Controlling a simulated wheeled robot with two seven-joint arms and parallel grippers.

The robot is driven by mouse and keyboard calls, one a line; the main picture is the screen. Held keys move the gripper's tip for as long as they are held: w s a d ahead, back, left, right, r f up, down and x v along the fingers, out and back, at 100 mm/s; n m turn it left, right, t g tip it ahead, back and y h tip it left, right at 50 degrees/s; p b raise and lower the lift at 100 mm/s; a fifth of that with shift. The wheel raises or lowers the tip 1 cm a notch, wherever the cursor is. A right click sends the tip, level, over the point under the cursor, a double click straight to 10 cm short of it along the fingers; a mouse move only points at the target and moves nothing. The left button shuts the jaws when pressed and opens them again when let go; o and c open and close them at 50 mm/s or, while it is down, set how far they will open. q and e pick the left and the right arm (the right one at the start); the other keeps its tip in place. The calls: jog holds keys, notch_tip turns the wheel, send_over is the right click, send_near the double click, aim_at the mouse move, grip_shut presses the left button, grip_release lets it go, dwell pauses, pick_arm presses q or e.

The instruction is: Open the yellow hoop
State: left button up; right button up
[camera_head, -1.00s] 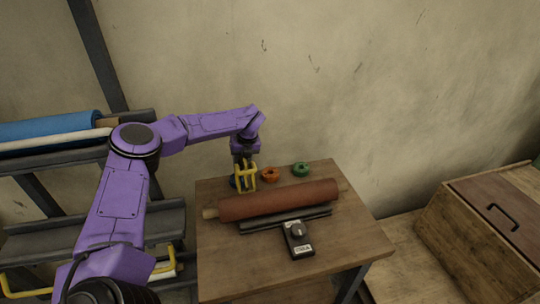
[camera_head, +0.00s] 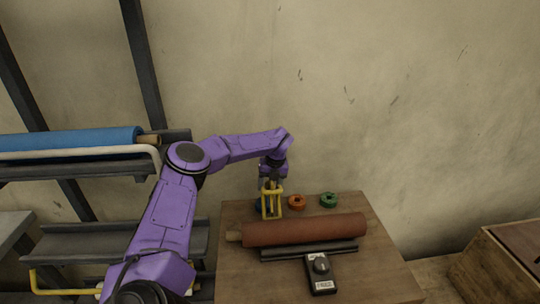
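A yellow hoop (camera_head: 38,283) shows at the lower left, on the front of the rack's lower shelf. It is a bent bar, and my purple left arm hides part of it. My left gripper (camera_head: 272,212) has yellow, frame-like fingers. My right gripper is not in view.
The rack's upper shelf holds a blue roll (camera_head: 70,139) behind a white bar (camera_head: 75,153). On the table (camera_head: 375,275) are a red-brown roll (camera_head: 305,230), an orange ring (camera_head: 297,202), a green ring (camera_head: 329,200) and a dark device (camera_head: 320,275). A wooden box (camera_head: 492,268) stands right.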

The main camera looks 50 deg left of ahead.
pick_arm(q)
jog(key=shift+w+r, duration=0.1)
jog(key=shift+r, duration=0.2)
jog(key=r, duration=0.3)
jog(key=d+r+b, duration=0.1)
jog(key=r, duration=0.1)
jog(key=r+b, duration=0.1)
jog(key=r, duration=0.2)
jog(key=shift+w+d+r, duration=0.25)
jog(key=shift+d+r, duration=0.05)
jog(key=shift+r, duration=0.5)
